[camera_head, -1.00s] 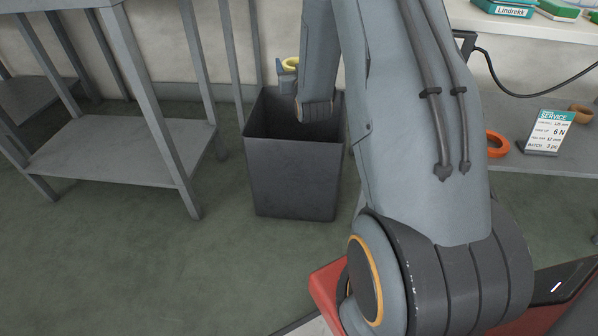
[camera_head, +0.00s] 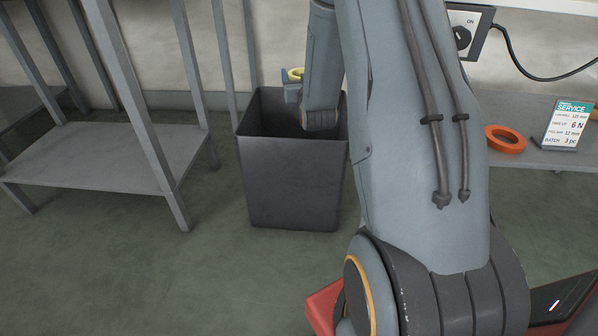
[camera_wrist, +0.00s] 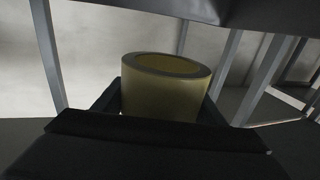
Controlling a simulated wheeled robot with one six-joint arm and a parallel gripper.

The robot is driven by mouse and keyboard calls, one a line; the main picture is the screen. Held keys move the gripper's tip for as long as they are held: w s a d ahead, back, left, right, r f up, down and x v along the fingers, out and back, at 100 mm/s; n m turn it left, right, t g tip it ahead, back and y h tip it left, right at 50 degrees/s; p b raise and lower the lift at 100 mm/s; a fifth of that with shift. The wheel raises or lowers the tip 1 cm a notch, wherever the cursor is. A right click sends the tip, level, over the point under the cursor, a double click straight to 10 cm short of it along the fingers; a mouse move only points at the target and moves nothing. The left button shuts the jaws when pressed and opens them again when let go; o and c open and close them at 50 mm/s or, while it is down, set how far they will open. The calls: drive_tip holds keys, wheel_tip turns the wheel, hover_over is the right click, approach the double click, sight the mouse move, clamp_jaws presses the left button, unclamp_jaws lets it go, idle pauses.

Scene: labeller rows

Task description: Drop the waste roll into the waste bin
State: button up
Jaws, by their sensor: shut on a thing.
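The waste bin (camera_head: 292,190) is a dark grey, square, open-topped bin on the floor, left of my arm. My gripper (camera_head: 293,88) is over the bin's rear part, near the rim level in the picture, partly hidden by my wrist. It is shut on the waste roll (camera_head: 295,74), a yellow ring of which only a part shows behind the jaws. In the wrist view the yellow roll (camera_wrist: 165,88) stands upright between the dark jaws, its hollow top visible and its lower part hidden. The bin's inside bottom is hidden.
A grey metal table frame with a lower shelf (camera_head: 110,155) stands left of the bin. At the right, a shelf holds an orange ring (camera_head: 505,139) and a service card (camera_head: 564,126). A switch box (camera_head: 466,34) hangs above. Green floor is free in front of the bin.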

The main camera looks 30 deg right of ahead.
wheel_tip(320, 180, down, 3)
drive_tip(key=shift+r+b, duration=0.15)
drive_tip(key=shift+b, duration=0.65)
drive_tip(key=o, duration=1.2)
drive_tip(key=shift+r, duration=0.15)
wheel_tip(320, 180, up, 10)
drive_tip(key=p, duration=0.4)
drive_tip(key=shift+p, duration=0.4)
